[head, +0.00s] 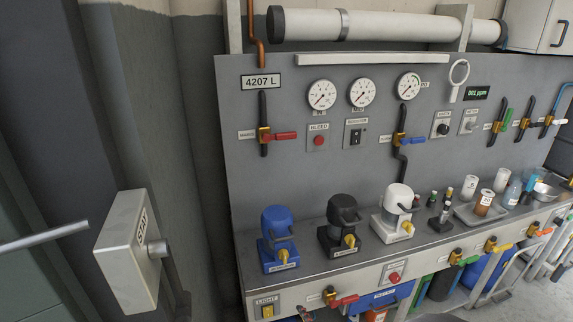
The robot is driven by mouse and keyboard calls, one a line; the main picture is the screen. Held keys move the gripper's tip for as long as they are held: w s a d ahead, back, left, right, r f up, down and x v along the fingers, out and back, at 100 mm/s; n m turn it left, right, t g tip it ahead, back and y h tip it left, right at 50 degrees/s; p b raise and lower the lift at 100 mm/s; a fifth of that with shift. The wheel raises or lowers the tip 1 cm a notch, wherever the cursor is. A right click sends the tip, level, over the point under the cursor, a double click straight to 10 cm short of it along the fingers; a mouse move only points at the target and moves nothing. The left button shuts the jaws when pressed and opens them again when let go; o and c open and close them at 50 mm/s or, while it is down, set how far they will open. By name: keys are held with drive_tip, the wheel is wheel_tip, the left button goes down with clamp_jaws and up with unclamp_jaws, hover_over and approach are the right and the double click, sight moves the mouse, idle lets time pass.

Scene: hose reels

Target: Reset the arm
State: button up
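My gripper is not in view, and I cannot make out any part of my arm with certainty. In the head view I face a grey wall panel (300,180) with a metal counter (330,255) along its foot. A blue pump-like unit (279,240), a black one (341,227) and a white one (396,214) stand upright on the counter, apart from each other. Each has a yellow tap at its front.
Gauges (321,95), a red-handled valve (283,135) and a blue-handled valve (411,141) are on the panel. Bottles and a tray (480,218) stand on the counter at right. A light box (127,252) juts out at left. More valves line the counter's front.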

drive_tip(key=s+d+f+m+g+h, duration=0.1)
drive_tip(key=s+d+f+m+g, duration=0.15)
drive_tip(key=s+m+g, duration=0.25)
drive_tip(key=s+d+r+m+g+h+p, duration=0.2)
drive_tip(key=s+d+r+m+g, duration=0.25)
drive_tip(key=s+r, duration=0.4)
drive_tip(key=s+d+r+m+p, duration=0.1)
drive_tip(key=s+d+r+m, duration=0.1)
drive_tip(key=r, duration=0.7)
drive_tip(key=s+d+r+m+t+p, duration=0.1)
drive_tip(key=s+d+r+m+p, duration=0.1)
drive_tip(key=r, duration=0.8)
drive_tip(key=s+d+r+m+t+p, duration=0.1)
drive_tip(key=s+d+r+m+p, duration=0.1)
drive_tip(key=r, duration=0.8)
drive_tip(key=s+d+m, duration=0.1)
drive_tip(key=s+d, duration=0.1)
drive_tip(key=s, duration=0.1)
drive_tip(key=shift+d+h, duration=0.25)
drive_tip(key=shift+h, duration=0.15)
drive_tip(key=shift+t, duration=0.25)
